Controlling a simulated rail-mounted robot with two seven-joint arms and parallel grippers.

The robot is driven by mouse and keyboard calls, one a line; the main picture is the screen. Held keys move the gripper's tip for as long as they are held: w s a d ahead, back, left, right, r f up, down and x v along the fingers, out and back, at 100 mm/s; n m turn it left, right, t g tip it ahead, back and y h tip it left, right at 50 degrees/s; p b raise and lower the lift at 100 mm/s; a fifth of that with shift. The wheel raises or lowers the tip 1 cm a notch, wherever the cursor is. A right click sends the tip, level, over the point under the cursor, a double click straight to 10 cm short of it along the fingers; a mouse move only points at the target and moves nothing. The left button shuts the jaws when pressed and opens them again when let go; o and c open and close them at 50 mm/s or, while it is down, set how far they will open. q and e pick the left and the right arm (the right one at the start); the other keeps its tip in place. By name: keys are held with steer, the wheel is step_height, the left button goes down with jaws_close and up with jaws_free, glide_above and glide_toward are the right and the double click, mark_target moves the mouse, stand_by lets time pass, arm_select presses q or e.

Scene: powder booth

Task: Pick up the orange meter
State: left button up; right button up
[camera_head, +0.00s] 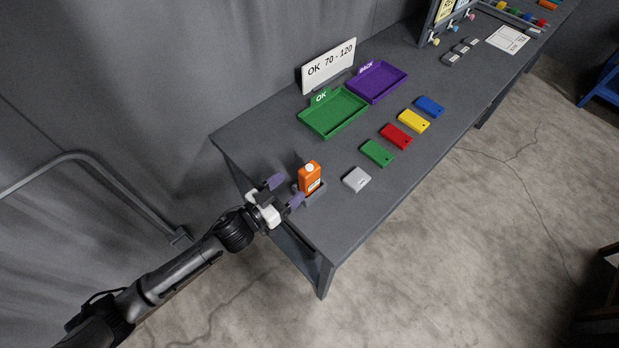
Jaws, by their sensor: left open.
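The orange meter (312,180) stands upright near the left end of the grey table, with a round white dial on top and a pale label on its front. It seems to rest on a small grey holder (317,192). My left gripper (285,190) is open, its two purple fingertips pointing toward the meter from its left side. One fingertip is behind it to the left, the other close to its lower front. I cannot tell whether they touch it. My right gripper is not in view.
A light grey block (356,180) lies right of the meter. Green (377,153), red (396,136), yellow (413,121) and blue (430,106) plates lie in a row. Behind are a green tray (326,131), a purple tray (384,97) and a white sign (328,66).

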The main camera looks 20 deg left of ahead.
mark_target(301, 176)
arm_select(q)
steer(key=shift+x, duration=3.9)
steer(key=shift+a+f, duration=0.1)
steer(key=shift+c, duration=0.4)
steer(key=c, duration=1)
